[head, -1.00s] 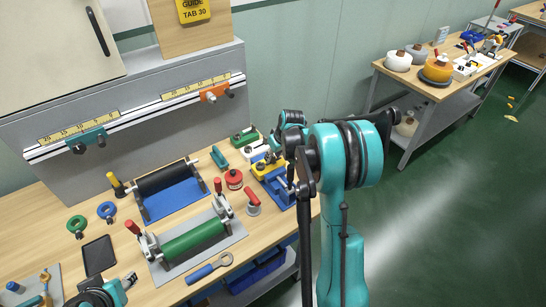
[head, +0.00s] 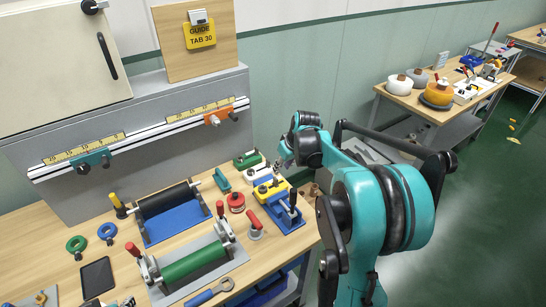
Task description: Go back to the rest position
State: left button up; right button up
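My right arm rises from the bottom right of the head view and bends at a large teal elbow. Its forearm runs up and left, and my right gripper (head: 284,158) is small beyond the wrist, above the back right of the workbench (head: 45,226). I cannot tell whether its fingers are open, and no held object can be made out. Of my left arm only a small piece shows at the bottom edge, left of centre; its gripper's state cannot be made out. A green roller (head: 192,263) and a black roller with blue sheet (head: 172,207) are on the bench.
A yellow and blue fixture (head: 285,213), red-handled tools, green and blue rings and a black tablet (head: 97,276) crowd the bench. A grey panel with a ruler rail (head: 140,140) stands behind. A second table (head: 440,112) with pots is at the back right.

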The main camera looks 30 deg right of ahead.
jog(key=s+a+r+t+b, duration=0.15)
jog(key=s+a+b, duration=0.25)
jog(key=s+a, duration=0.8)
jog(key=s+a+f+b, duration=0.1)
jog(key=s+a+f, duration=0.1)
jog(key=s+a, duration=0.2)
jog(key=s+a+f+m+t+b, duration=0.1)
jog(key=s+a+f, duration=0.2)
jog(key=s, duration=0.4)
jog(key=shift+s+a+f+b, duration=0.25)
jog(key=shift+a+f+b, duration=0.05)
jog(key=shift+a, duration=0.3)
